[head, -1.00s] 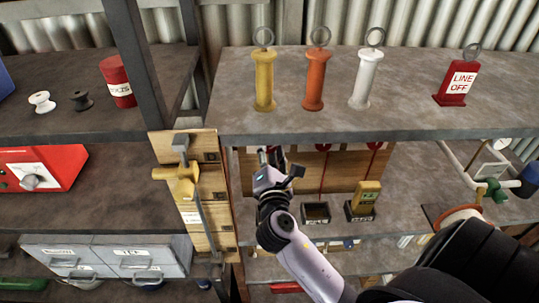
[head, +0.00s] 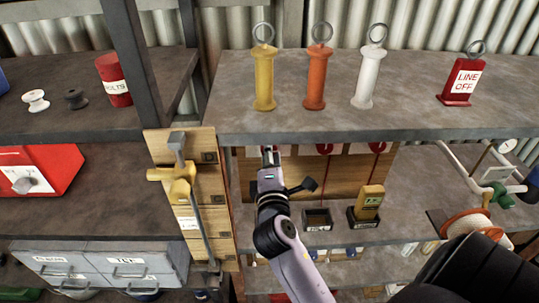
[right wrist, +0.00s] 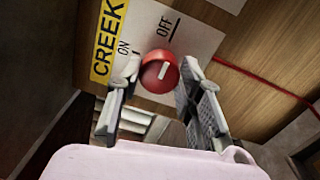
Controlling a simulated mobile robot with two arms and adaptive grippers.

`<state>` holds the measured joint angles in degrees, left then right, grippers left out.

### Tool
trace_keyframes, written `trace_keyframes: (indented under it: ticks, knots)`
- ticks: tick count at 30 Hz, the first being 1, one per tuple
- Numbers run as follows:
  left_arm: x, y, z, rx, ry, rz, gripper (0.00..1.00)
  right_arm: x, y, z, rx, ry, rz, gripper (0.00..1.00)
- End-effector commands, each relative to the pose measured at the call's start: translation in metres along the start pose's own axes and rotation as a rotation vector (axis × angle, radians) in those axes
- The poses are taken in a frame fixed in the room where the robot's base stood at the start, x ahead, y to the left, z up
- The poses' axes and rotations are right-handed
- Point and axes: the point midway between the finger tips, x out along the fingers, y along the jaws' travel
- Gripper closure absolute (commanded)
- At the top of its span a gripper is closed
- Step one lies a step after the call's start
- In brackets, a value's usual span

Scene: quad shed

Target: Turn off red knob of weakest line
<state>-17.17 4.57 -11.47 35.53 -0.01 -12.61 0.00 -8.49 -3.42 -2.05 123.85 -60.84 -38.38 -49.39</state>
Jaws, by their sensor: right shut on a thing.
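The wooden board (head: 345,184) under the upper right shelf carries red knobs with red lines, including a middle knob (head: 325,148) and a right knob (head: 378,147). My right gripper (head: 270,156) is at the board's left part. In the right wrist view, my right gripper (right wrist: 160,75) is shut on a red knob (right wrist: 157,80), one finger on each side. The knob's white mark points roughly up the picture, toward the OFF word. Its white plate (right wrist: 196,42) reads ON and OFF, beside a yellow CREEK label (right wrist: 108,42). My left gripper is out of view.
A yellow tester (head: 369,199) stands in a dark holder, beside a small dark tray (head: 317,219). Yellow, orange and white ringed handles and a red LINE OFF tag (head: 461,82) stand on the shelf above. A yellow-handled lever (head: 180,185) is just left.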

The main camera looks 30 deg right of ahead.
Motion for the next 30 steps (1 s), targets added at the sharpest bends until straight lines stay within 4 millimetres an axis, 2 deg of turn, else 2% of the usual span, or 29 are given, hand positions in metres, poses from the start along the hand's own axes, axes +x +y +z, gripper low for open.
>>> trace_keyframes:
  ticks: [11, 12, 21, 30]
  knots:
    - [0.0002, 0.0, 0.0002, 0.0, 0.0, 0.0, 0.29, 0.0, -0.0003, 0.0003, 0.008, -0.001, -0.002, 0.94]
    - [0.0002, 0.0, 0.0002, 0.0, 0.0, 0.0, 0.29, 0.0, -0.0003, 0.0003, 0.008, -0.001, -0.002, 0.65]
    - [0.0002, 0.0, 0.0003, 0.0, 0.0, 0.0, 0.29, 0.0, -0.0003, 0.0, 0.007, 0.0, -0.001, 0.46]
    - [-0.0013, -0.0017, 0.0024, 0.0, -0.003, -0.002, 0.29, 0.0, 0.0005, 0.0001, -0.007, 0.001, -0.001, 0.46]
